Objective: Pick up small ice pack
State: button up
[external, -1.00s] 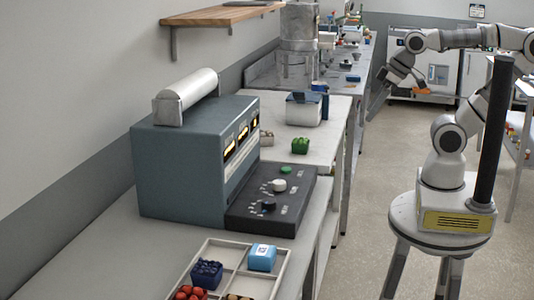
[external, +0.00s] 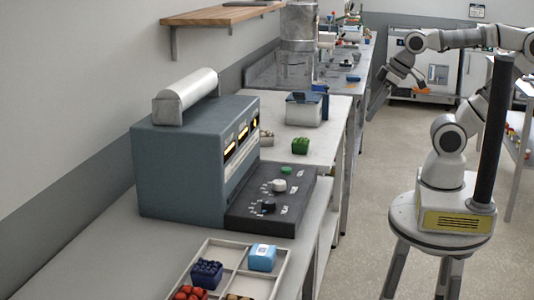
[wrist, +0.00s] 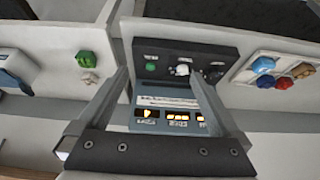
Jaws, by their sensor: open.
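A small light blue pack with a white label (external: 262,257), which looks like the small ice pack, lies in the upper right compartment of a divided white tray (external: 233,270). In the wrist view the light blue pack (wrist: 263,64) is at the right, in the tray (wrist: 246,76). My gripper (wrist: 158,75) is open and empty, its two fingers spread in front of the grey-blue machine. It is well away from the pack, with nothing between the fingers close by. In the external view my arm reaches toward the benches from the right.
The machine (external: 180,165) with its dark control panel (external: 265,215) stands beside the tray. The tray also holds a dark blue item (external: 206,273), red items (external: 190,292) and brown items. A green block (external: 300,146) and a blue-white box (external: 304,109) are farther back. The floor aisle is clear.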

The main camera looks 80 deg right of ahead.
jog(key=m+g+y+b, duration=0.55)
jog(key=m+y, duration=0.75)
jog(key=m, duration=0.5)
send_near(264, 247)
jog(key=x, duration=0.5)
jog(key=shift+s+a+f, duration=0.2)
jog(key=shift+f, duration=0.1)
jog(key=shift+w+r+b+x, duration=0.1)
jog(key=shift+b+x, duration=0.1)
jog(key=shift+x, duration=1.3)
jog(key=shift+w+r+b+x, duration=0.1)
jog(key=shift+w+b+x, duration=0.05)
jog(key=shift+x, duration=1.35)
jog(key=shift+a, duration=0.1)
jog(key=shift+c, duration=0.2)
jog(key=shift+y, duration=0.3)
jog(key=c, duration=1.4)
